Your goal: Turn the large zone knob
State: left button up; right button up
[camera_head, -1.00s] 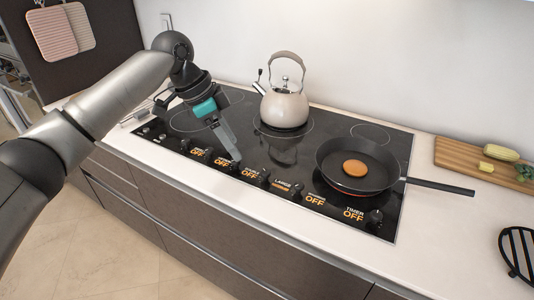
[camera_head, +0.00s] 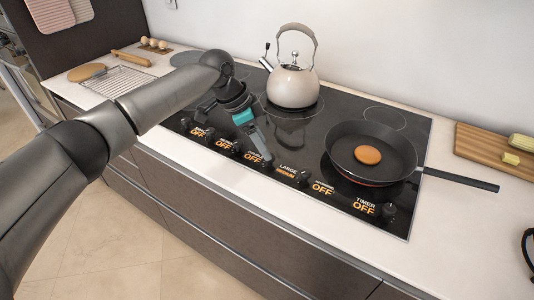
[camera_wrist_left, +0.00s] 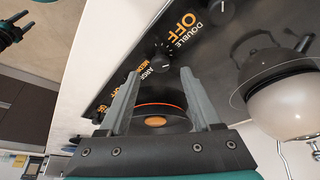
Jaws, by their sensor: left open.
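The large zone knob (camera_head: 302,177) is a small dark knob on the cooktop's front strip, beside the orange-lit label LARGE MEDIUM (camera_head: 287,170). My left gripper (camera_head: 267,158) is above the strip, just left of that label, pointing down and empty. In the left wrist view its two grey fingers (camera_wrist_left: 160,72) stand wide apart. The DOUBLE zone knob (camera_wrist_left: 161,56) shows beyond the fingertips, and the large zone's label is partly covered by the left finger. What looks like my right gripper (camera_wrist_left: 10,30) shows at the wrist view's left edge; its jaws are unclear.
A cream kettle (camera_head: 292,83) stands on the rear of the black cooktop. A black pan (camera_head: 345,160) holding an orange-brown patty (camera_head: 367,155) is at right, its handle over the counter. A wooden board (camera_head: 480,150) lies further right. Other knobs line the front strip.

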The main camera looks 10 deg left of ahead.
pick_arm(q)
jog(key=shift+x, duration=1.8)
grip_shut()
